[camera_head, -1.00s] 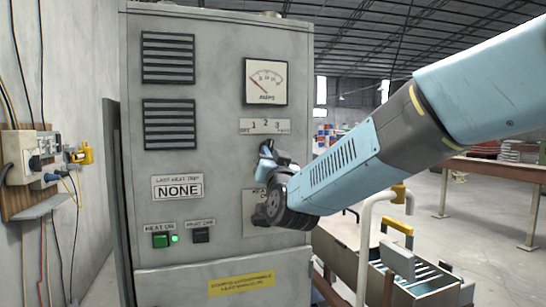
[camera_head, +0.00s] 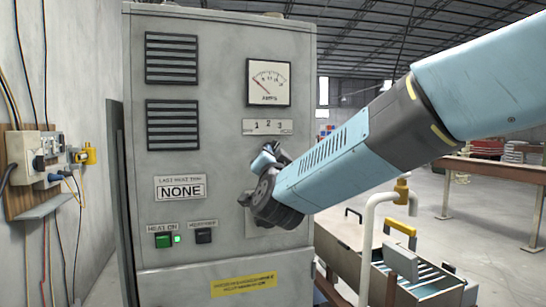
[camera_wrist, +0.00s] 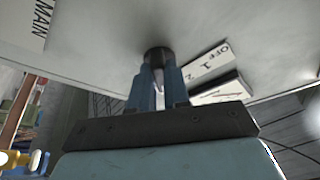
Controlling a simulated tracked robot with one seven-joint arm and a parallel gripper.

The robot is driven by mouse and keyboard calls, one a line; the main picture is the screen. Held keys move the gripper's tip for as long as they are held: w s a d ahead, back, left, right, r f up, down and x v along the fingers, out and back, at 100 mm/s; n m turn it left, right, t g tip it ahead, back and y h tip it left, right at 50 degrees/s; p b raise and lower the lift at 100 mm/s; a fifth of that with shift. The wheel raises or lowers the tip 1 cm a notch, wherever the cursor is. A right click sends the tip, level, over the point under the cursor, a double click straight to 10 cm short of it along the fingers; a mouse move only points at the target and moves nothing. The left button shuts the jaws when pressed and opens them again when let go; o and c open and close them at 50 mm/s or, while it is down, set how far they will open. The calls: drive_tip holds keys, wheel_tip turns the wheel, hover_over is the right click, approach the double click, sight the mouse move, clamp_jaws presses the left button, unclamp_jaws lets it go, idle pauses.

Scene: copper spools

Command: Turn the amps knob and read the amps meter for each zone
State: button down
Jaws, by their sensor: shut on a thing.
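The amps meter (camera_head: 268,82) is a white square dial high on the right of the grey cabinet (camera_head: 220,60). Its needle lies toward the left of the scale; the exact value is too small to read. Below it is a label strip (camera_head: 267,127) with 1, 2 and 3; the wrist view shows its OFF and 1 end (camera_wrist: 210,64). My gripper (camera_wrist: 160,78) is shut on a dark round knob (camera_wrist: 157,54) on the panel. In the head view my gripper (camera_head: 264,160) is below the strip, and my wrist hides the knob and its pointer.
A sign (camera_head: 180,187) reads NONE under "last heat trip". Pipes (camera_head: 368,240) and a metal bin (camera_head: 415,285) stand to the right, under my arm.

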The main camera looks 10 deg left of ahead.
drive_tip(key=shift+w+d+r, duration=0.15)
drive_tip(key=shift+d+r, duration=0.1)
drive_tip(key=shift+r, duration=0.05)
drive_tip(key=c, duration=1.3)
unclamp_jaws()
drive_tip(key=shift+c, duration=0.2)
drive_tip(key=shift+o, duration=1.2)
drive_tip(key=shift+a+f, duration=0.15)
drive_tip(key=shift+f, duration=0.1)
drive_tip(key=v, duration=1.3)
drive_tip(key=shift+s+d+f, duration=0.15)
drive_tip(key=shift+s+d, duration=0.05)
drive_tip(key=shift+s, duration=0.1)
